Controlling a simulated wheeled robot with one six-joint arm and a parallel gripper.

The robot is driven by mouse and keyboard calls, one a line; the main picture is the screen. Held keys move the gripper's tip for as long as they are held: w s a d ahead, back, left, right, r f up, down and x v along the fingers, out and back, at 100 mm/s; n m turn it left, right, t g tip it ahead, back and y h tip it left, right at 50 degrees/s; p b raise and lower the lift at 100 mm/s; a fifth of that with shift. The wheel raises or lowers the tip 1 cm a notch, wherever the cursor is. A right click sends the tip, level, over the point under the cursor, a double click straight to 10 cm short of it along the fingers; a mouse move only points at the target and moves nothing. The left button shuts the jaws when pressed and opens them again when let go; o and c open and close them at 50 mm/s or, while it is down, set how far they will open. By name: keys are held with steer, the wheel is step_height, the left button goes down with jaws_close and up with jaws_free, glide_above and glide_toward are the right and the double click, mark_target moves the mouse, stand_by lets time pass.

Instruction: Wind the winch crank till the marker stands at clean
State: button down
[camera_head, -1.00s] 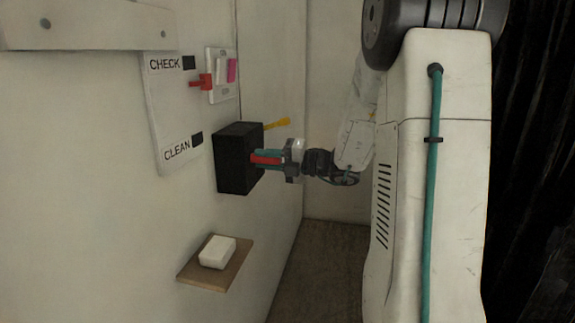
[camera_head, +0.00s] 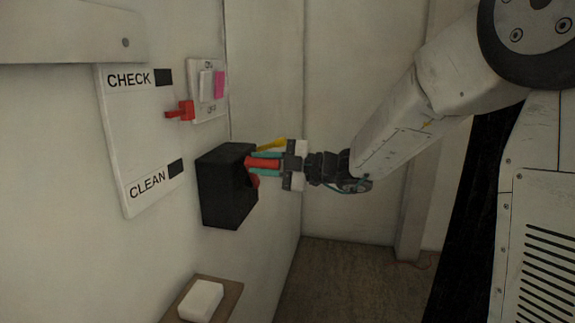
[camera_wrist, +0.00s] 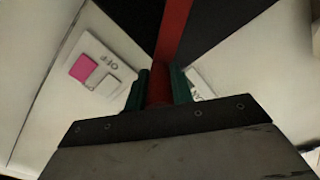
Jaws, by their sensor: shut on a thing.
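The winch is a black box (camera_head: 225,187) on the wall. Its red crank handle (camera_head: 262,163) sticks out towards my gripper (camera_head: 267,164), whose teal fingers are shut around it. In the wrist view the grip (camera_wrist: 159,86) stands between the fingers, with the red crank arm (camera_wrist: 174,28) beyond. The red marker (camera_head: 180,111) stands beside the white board (camera_head: 140,135), between the CHECK mark (camera_head: 164,77) and the CLEAN mark (camera_head: 176,168), nearer CHECK.
A yellow lever (camera_head: 272,144) sticks out by the winch, close above my gripper. A switch plate (camera_head: 193,64) with a white and a pink rocker is above. A small shelf (camera_head: 226,303) with a white block (camera_head: 201,300) is below. A wall bracket (camera_head: 60,35) is at upper left.

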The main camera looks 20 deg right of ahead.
steer(key=shift+w, duration=0.1)
stand_by(0.3)
steer(key=c, duration=1.2)
jaws_free()
steer(key=v, duration=0.7)
steer(key=shift+s+d, duration=0.2)
steer(key=shift+d, duration=0.15)
steer(key=shift+c, duration=0.4)
